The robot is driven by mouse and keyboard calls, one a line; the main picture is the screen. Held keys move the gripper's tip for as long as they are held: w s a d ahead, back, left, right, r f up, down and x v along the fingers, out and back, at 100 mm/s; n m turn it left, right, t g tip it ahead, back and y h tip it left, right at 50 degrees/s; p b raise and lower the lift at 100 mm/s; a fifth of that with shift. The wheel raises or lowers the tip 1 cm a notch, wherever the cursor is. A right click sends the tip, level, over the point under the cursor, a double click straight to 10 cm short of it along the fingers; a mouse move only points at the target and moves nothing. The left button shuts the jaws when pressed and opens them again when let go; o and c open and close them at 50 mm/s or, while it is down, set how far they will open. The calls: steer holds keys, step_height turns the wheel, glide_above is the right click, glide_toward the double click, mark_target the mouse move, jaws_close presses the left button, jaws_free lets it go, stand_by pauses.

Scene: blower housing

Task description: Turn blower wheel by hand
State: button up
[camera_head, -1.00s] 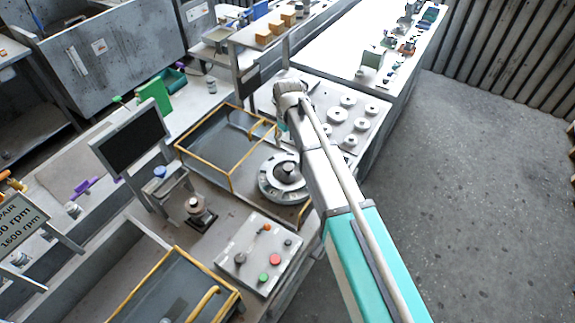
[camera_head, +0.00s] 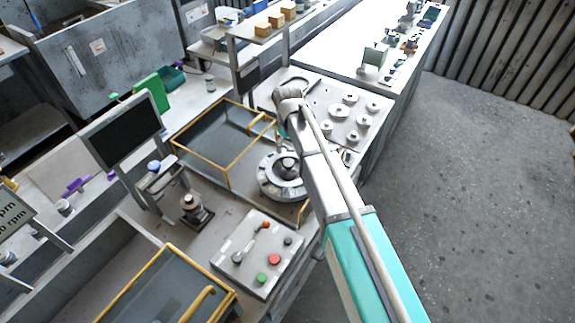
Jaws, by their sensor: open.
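A round grey wheel-like part (camera_head: 268,180) with a dark raised hub (camera_head: 287,166) sits on the bench in the head view, left of my forearm. It looks like the blower wheel, but I cannot be sure. My arm reaches up from the lower right, and its forearm covers the wheel's right edge. My wrist (camera_head: 291,100) is beyond the wheel, higher in the picture. My gripper is hidden behind the wrist, so its fingers and any contact cannot be seen.
A yellow-railed open guard (camera_head: 203,163) stands left of the wheel. Several grey discs (camera_head: 345,112) lie on a plate beyond. Open floor (camera_head: 480,200) is at right.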

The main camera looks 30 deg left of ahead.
mark_target(288, 163)
steer(key=shift+f+b, duration=3.85)
steer(key=shift+f, duration=0.25)
steer(key=shift+c, duration=0.2)
jaws_close()
